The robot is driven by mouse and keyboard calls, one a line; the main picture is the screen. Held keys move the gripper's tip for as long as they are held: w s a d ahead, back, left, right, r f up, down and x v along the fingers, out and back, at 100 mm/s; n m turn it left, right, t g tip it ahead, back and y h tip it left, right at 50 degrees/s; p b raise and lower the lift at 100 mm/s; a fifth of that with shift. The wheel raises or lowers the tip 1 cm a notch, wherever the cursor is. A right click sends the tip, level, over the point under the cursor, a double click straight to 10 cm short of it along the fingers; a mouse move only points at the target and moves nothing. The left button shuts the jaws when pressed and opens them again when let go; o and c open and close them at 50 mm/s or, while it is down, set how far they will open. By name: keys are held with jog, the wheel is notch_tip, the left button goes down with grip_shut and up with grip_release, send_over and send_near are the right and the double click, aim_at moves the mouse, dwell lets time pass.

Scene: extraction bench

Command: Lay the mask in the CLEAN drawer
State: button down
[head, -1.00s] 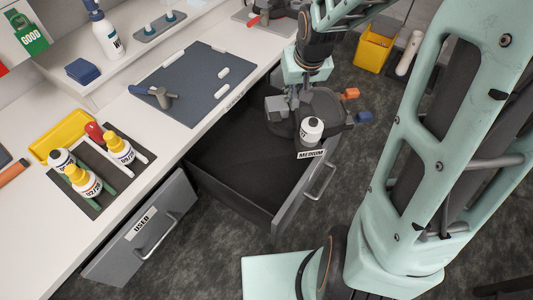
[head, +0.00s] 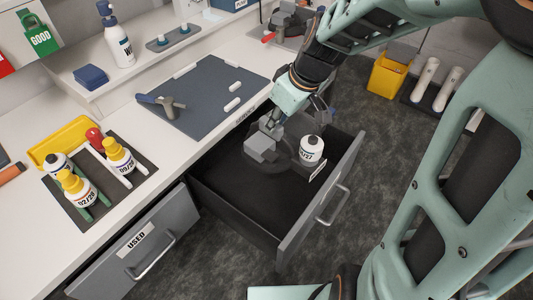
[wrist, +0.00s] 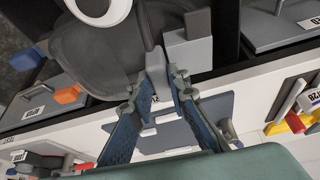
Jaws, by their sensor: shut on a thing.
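The mask (head: 261,149) has a dark body, a grey block and a white canister marked 07/27 (head: 311,150). My gripper (head: 271,124) is shut on its grey tab. In the wrist view, the blue fingers (wrist: 156,88) close on the tab, with the dark mask body (wrist: 95,50) beyond them. Orange and blue end pieces show at its side. The mask appears within the outline of the open dark drawer (head: 250,207); I cannot tell whether it touches the floor. No CLEAN label is readable on this drawer.
A drawer labelled USED (head: 136,247) sits left of the open one, slightly pulled out. The bench holds a grey mat (head: 205,112) with a tool, dated bottles (head: 75,187) and a spray bottle (head: 119,42). A yellow bin (head: 387,75) stands behind. The open drawer's near part is empty.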

aim_at(287, 158)
jog(key=shift+n, duration=0.5)
jog(key=f+b, duration=0.2)
jog(key=f, duration=0.1)
jog(key=f+b, duration=0.2)
jog(key=f, duration=0.2)
jog(key=a+f+b, duration=0.1)
jog(key=f+b, duration=0.1)
jog(key=f, duration=0.2)
jog(key=shift+s+a+f, duration=0.1)
jog(key=shift+s+f, duration=0.05)
jog(key=shift+f, duration=0.1)
notch_tip(287, 158, down, 11)
jog(key=b, duration=0.2)
jog(key=shift+b, duration=0.35)
jog(key=c, duration=1.8)
grip_release()
jog(key=shift+s, duration=0.1)
jog(key=shift+c, duration=0.2)
jog(key=p+v, duration=0.2)
jog(key=v, duration=1)
